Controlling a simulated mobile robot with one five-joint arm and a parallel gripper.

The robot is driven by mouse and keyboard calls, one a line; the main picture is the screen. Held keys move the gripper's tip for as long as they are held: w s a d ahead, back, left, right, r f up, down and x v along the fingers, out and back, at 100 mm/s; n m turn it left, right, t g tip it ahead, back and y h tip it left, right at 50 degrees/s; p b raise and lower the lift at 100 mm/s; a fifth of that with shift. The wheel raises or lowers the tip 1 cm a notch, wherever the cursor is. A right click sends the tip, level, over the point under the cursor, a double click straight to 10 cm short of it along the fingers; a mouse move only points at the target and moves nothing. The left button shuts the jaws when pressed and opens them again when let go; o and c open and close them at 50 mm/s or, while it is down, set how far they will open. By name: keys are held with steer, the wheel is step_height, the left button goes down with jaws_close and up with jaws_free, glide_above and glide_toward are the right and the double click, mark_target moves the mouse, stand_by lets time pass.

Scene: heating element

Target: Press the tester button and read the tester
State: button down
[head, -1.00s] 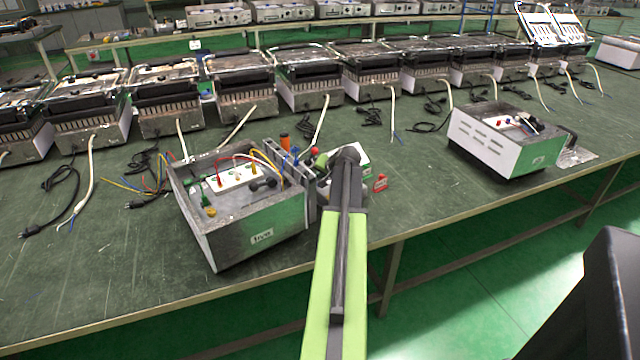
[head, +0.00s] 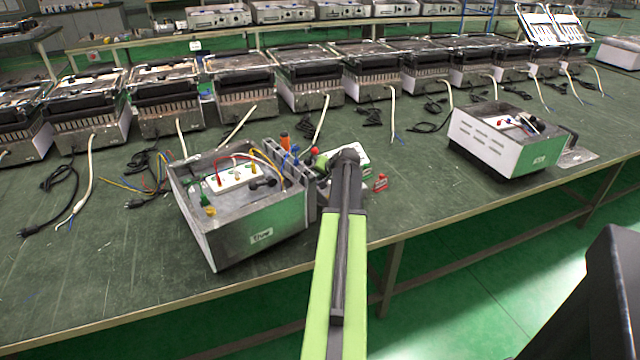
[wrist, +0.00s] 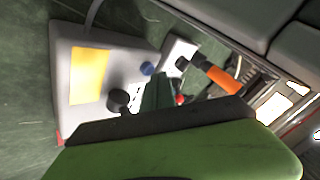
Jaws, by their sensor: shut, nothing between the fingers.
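The tester (wrist: 70,115) is a pale box with a plain yellow display (wrist: 88,76), a blue button (wrist: 147,68) and a black knob (wrist: 117,100) in the wrist view. I can read no figures on the display. In the head view my arm hides most of the tester; a white part (head: 363,162) shows behind the arm. My gripper (wrist: 158,92) is shut and empty, over the tester's right side, close to the blue button and the knob. I cannot tell whether it touches either.
An open grey metal box (head: 235,225) with wires and a white terminal block stands to the left. An orange-handled tool (wrist: 222,78) sits in a rack beside the tester. A red piece (head: 380,182) lies to the right. A second box (head: 505,140) stands farther right, with bare bench between.

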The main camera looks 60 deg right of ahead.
steer(key=shift+f+b, duration=0.45)
stand_by(0.3)
steer(key=shift+r, duration=0.15)
steer(key=shift+r+p, duration=0.8)
steer(key=shift+p, duration=0.15)
step_height(320, 180, up, 5)
steer(key=p, duration=0.5)
steer(key=shift+r, duration=0.1)
stand_by(0.4)
